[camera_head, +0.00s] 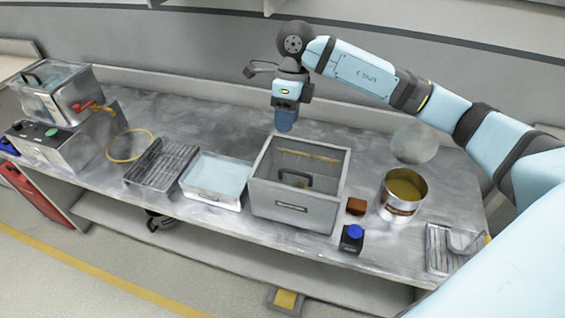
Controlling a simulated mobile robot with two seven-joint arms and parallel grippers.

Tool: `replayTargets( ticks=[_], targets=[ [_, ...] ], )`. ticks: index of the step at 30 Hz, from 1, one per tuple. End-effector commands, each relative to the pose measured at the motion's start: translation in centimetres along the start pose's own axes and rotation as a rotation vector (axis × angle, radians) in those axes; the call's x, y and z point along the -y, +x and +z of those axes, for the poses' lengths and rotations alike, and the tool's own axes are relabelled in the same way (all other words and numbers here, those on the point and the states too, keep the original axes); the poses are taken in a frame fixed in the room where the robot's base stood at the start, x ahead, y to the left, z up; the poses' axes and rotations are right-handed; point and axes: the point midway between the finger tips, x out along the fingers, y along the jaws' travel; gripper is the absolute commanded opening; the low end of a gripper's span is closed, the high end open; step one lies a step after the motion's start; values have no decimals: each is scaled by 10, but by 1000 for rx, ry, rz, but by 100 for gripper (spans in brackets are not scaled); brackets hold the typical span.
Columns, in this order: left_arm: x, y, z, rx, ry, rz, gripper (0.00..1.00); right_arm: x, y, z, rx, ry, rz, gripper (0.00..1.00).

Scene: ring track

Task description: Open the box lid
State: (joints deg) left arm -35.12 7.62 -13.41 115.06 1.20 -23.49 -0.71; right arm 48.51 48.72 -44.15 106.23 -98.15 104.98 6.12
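A grey box (262,200) stands near the middle of the bench. Its top looks open, with a yellowish strip and a dark handle visible inside; I cannot make out a separate raised lid on it. At the far left, a metal bath (50,105) has a cover with a dark handle on top and a red tap on its side. My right gripper (286,127) points down just behind and above the grey box's back edge, apart from it as far as I can tell. Its dark blue tip is too small to show whether the fingers are apart. My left gripper is not in view.
Left of the grey box are a light-blue tray (215,178), a dark slotted rack (160,165) and a yellow ring (131,146). Right are an open tin (402,195), a brown block (356,206) and a blue-capped bottle (351,240). The bench behind the tray is clear.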

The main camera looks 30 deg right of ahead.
Motion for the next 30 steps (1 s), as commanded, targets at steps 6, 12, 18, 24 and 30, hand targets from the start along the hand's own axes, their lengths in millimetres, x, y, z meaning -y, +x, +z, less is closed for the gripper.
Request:
replayTargets(
  ticks=[6, 12, 18, 24, 30],
  targets=[
    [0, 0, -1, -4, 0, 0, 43, 11, 2, -7, -34, 16, -53, 38],
    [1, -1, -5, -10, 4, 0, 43, 11, 38, -8, -33, 15, -48, 38],
    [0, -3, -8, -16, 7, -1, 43, 13, 82, -9, -32, 15, -47, 38],
    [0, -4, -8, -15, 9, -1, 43, 15, 114, -10, -30, 14, -48, 38],
    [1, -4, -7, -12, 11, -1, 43, 16, 128, -10, -30, 15, -49, 38]
  ],
)
